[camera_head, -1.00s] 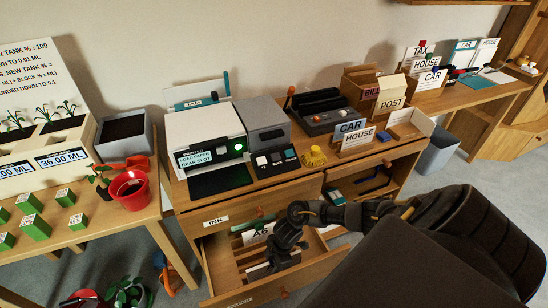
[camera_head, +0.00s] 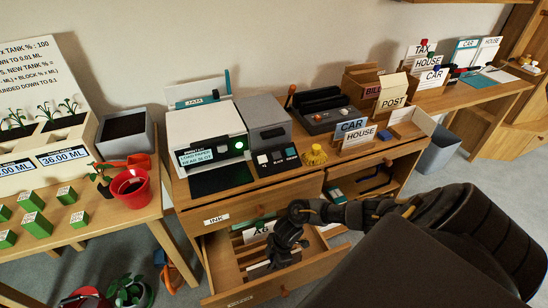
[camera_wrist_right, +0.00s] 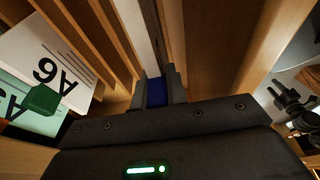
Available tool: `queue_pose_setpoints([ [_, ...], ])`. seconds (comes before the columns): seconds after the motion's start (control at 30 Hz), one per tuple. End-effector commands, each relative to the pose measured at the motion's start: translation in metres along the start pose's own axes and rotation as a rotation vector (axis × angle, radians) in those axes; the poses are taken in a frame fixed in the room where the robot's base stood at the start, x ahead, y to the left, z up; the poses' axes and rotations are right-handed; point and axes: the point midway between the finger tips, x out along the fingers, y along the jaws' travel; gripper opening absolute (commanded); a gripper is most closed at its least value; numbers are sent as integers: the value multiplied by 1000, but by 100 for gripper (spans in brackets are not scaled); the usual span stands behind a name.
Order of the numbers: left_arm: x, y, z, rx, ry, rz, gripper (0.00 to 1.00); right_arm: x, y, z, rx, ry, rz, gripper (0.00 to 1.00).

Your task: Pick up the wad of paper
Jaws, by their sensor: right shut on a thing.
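I cannot make out a wad of paper in either view. My right gripper (camera_head: 284,262) reaches down into the open lower drawer (camera_head: 233,290) below the printer. In the right wrist view its fingers (camera_wrist_right: 157,93) are shut on a small blue thing (camera_wrist_right: 156,92), mostly hidden between them; I cannot tell what it is. The white printer (camera_head: 207,135) stands on the desk with a JAM sign (camera_head: 203,102) behind its top. My left gripper is not in the head view. A dark gripper-like shape (camera_wrist_right: 294,106) shows at the right of the wrist view.
A green block (camera_wrist_right: 42,99) shows there. A yellow ribbed object (camera_head: 315,155) and a CAR/HOUSE sign (camera_head: 355,136) stand on the desk. A red pot (camera_head: 131,188) stands at left.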

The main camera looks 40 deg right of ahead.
Motion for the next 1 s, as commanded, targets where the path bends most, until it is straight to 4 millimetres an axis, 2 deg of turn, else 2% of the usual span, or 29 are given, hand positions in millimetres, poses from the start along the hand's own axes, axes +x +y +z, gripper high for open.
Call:
queue_pose_setpoints([
  [0.17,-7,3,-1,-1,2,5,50,-22,1,-6,-2,3,3,0],
  [0.4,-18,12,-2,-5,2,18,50,-69,1,-19,-2,2,4,0],
  [0.5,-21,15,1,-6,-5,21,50,-83,1,-24,-3,2,3,0],
  [0.7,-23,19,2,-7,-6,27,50,-96,1,-26,-1,0,2,0],
  [1.0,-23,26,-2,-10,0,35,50,-96,0,-27,0,0,1,0],
])
